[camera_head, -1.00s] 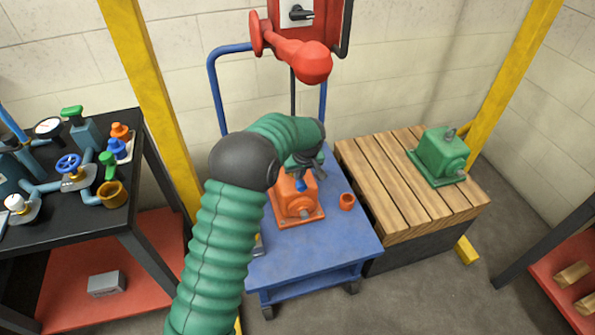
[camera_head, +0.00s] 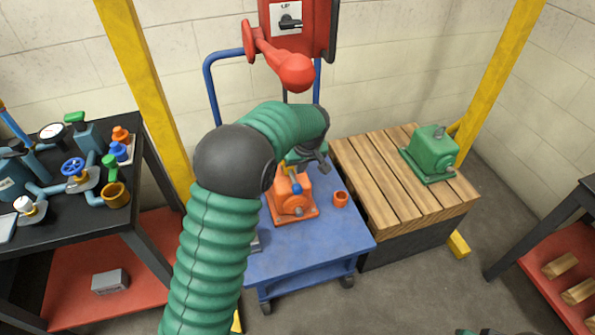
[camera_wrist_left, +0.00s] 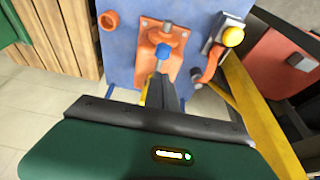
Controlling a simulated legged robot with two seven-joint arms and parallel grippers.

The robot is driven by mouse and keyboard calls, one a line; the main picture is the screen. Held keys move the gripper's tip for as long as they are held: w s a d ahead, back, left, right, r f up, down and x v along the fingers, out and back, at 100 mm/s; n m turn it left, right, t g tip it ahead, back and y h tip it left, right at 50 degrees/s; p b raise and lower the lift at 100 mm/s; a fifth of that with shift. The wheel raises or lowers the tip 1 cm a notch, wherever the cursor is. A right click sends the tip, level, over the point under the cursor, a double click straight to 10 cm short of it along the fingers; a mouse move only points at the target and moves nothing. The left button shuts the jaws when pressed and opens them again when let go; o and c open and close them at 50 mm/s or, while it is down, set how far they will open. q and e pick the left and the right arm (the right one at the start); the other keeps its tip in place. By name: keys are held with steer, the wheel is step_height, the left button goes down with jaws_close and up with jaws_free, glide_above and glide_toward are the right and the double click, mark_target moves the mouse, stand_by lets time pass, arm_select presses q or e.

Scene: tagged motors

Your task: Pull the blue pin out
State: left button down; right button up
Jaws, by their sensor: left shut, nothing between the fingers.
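The orange motor (camera_head: 290,208) sits on the blue cart (camera_head: 325,232). The blue pin (camera_head: 297,188) stands at the top of the motor, and its blue head also shows in the left wrist view (camera_wrist_left: 163,50). My left gripper (camera_head: 318,158) is above and behind the motor in the head view, partly hidden by my green arm. In the left wrist view its fingers (camera_wrist_left: 161,78) are shut and empty, pointing toward the motor just below the pin's head. Whether they touch the motor or pin is unclear.
An orange cup (camera_head: 341,199) stands on the cart beside the motor. A red lever (camera_head: 290,68) hangs above. A green motor (camera_head: 432,154) sits on a wooden pallet (camera_head: 385,190) at right. A black bench (camera_head: 65,233) with valves stands at left.

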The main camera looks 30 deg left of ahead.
arm_select(q)
steer(key=r, duration=0.2)
steer(key=shift+s+r, duration=0.2)
steer(key=shift+r, duration=0.1)
arm_select(e)
steer(key=shift+w+a+r, duration=0.1)
steer(key=shift+a+r, duration=0.2)
steer(key=shift+r, duration=0.15)
arm_select(q)
steer(key=shift+d, duration=0.15)
arm_select(e)
steer(key=shift+d, duration=0.15)
